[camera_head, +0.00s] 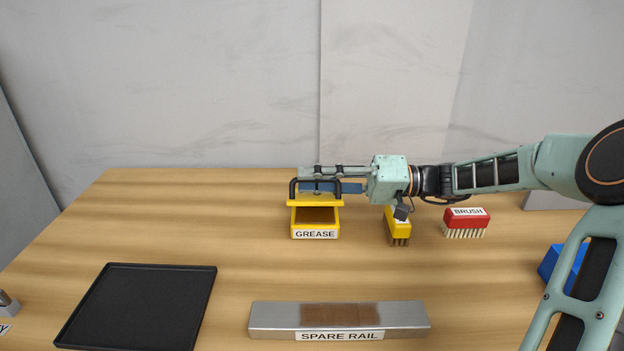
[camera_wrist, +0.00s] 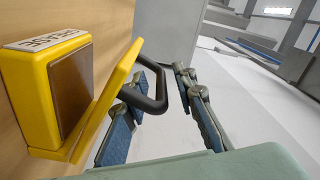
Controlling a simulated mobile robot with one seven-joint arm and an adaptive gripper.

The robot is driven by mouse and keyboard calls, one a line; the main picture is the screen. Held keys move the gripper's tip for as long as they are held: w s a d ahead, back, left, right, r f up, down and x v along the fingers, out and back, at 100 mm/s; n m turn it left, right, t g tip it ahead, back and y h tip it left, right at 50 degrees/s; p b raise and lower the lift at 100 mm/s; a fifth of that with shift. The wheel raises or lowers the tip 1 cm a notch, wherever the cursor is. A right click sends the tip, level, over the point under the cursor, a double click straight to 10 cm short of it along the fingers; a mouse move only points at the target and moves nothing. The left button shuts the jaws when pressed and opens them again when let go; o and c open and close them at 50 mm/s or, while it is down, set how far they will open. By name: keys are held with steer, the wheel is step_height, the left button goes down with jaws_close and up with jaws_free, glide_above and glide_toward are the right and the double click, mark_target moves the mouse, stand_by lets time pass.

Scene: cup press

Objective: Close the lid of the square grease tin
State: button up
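The yellow square grease tin (camera_head: 315,234) stands on the table, with its GREASE label to the front. It also shows at the left of the wrist view (camera_wrist: 38,105). Its yellow lid (camera_head: 315,202) is raised at the back, and the brown inside shows. A black loop handle (camera_wrist: 157,88) sticks out from the lid. My gripper (camera_head: 318,180) is at the handle, reaching in from the right. In the wrist view its blue-padded fingers (camera_wrist: 168,80) are spread apart. The handle is beside the left finger and partly overlaps it; I cannot tell whether they touch.
A yellow brush (camera_head: 398,226) and a red brush (camera_head: 466,222) stand right of the tin. A metal spare rail (camera_head: 415,318) lies in front. A black tray (camera_head: 140,305) is at front left, and a blue object (camera_head: 555,262) at right. The table left of the tin is clear.

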steer(key=d, duration=1.2)
steer(key=shift+c, duration=0.2)
